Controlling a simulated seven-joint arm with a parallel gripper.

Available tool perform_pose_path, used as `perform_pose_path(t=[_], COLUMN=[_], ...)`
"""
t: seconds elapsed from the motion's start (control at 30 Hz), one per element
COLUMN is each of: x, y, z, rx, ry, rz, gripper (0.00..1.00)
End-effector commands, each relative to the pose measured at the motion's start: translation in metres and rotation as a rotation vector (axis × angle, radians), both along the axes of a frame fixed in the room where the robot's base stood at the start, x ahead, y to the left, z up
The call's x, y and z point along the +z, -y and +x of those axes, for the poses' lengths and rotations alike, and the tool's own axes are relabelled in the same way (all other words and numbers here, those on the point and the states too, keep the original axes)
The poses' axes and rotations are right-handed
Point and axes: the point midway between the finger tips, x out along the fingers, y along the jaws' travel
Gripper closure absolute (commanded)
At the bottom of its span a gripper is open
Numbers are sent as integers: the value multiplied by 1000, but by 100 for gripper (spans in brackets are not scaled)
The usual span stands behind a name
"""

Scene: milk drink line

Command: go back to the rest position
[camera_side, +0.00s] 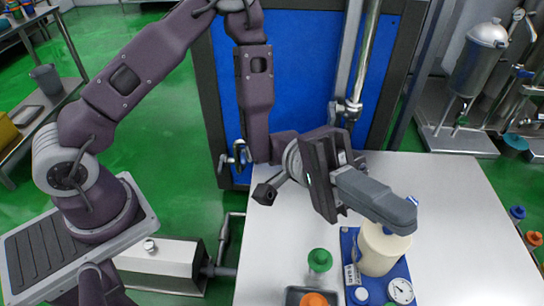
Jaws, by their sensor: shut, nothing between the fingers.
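My gripper (405,217) is over the right part of the white table (458,215). Its grey fingers are together with nothing between them and point to the lower right. The fingertips overlap the top of a cream cylindrical container (378,253) in this view; I cannot tell how far apart they are. The container stands upright on a blue base (396,278) with a round dial (400,291). The fingers hide part of the container's top.
A green-capped item (320,260) stands left of the blue base. An orange-capped item (314,299) is in a dark tray (292,298) at the front edge. A blue panel (290,60) and a vertical steel pipe (360,55) stand behind. The table's right side is clear.

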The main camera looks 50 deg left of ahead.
Motion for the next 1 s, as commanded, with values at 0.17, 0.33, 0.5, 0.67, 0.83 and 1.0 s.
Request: perform_pose_path(t=[0.17,0.33,0.5,0.67,0.83,1.0], x=[14,-26,-37,-20,-13,-13], y=[-52,-138,-238,-298,-315,-314], z=[-101,-128,-105,-89,-86,-87], rx=[-387,-307,189,614,740,736], ry=[266,443,514,518,511,510], rz=[501,1183,1720,1899,1928,1927], gripper=[100,100,100,100,100,100])
